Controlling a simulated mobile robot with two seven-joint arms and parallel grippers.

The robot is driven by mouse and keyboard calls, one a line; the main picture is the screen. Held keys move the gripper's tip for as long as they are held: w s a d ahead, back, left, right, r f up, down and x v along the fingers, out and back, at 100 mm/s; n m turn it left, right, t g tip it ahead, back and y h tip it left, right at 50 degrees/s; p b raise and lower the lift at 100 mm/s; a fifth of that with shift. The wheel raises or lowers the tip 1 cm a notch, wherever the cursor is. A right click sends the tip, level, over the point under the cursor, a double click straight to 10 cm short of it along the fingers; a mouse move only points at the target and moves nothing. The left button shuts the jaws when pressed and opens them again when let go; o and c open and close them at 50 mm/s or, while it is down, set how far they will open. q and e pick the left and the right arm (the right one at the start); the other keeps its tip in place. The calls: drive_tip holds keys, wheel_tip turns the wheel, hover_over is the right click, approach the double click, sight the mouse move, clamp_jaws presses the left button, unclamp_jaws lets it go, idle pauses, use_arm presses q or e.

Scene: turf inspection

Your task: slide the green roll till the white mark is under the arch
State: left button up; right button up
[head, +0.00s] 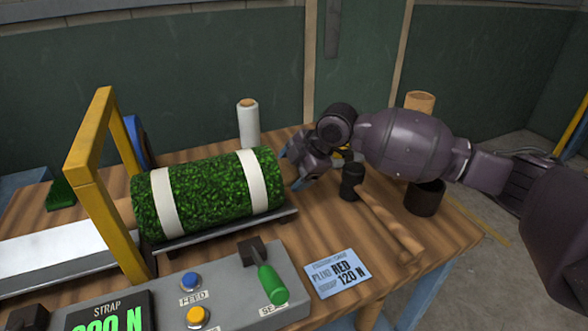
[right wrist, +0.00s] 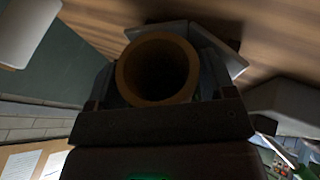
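The green roll (head: 208,193) lies on its side on a low grey rail, with two white bands around it. The left band (head: 165,204) is to the right of the yellow arch (head: 104,160); the right band (head: 251,181) is near the roll's right end. The arch stands by the roll's left end. My right gripper (head: 290,172) is at the roll's right end, fingers mostly hidden. In the right wrist view a brown tube end (right wrist: 122,84) sits between its fingers; whether they grip it is unclear. My left gripper is out of view.
A grey panel (head: 235,285) with blue and yellow buttons and a green-handled lever stands in front. A mallet (head: 385,222), a blue card (head: 338,272) and a black cup (head: 426,198) are at the right. A white roll (head: 248,125) stands behind.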

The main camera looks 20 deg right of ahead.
drive_tip(key=c, duration=1.3)
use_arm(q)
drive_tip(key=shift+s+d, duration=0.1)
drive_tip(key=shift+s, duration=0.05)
use_arm(e)
drive_tip(key=shift+a, duration=0.15)
